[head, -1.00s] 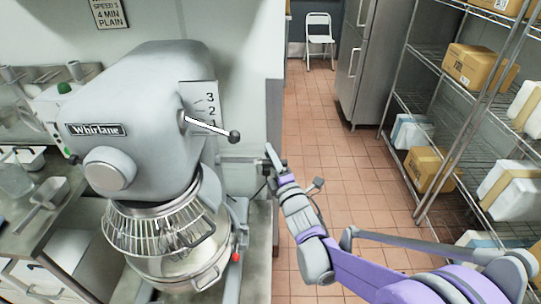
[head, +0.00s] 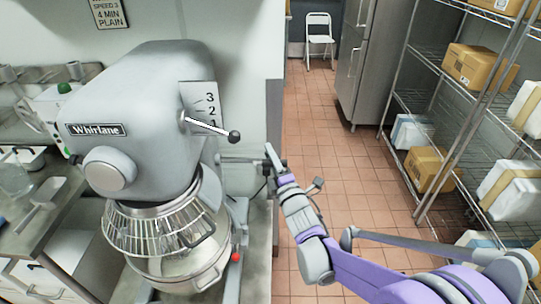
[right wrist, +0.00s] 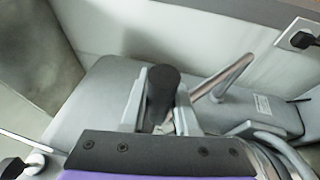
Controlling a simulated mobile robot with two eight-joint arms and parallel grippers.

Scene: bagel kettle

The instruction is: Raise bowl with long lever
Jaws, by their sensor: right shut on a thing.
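The grey stand mixer (head: 140,100) stands on the left of the head view. Its steel bowl (head: 178,268) hangs low at the front, under the wire guard (head: 150,228). A long metal lever (head: 240,160) sticks out to the right from behind the mixer's column. My right gripper (head: 269,163) is at the lever's outer end. In the right wrist view, a black grip (right wrist: 162,92) lies between the fingers of my right gripper (right wrist: 160,112), which are shut on it. A metal rod (right wrist: 224,78) shows behind it. My left gripper is not in view.
A shorter lever (head: 208,126) with a dark ball sits by the 1-2-3 plate (head: 208,102). A red knob (head: 235,257) is beside the bowl. A steel counter (head: 35,225) is left. Wire shelves (head: 420,90) stand right, with open tiled floor (head: 330,150) between.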

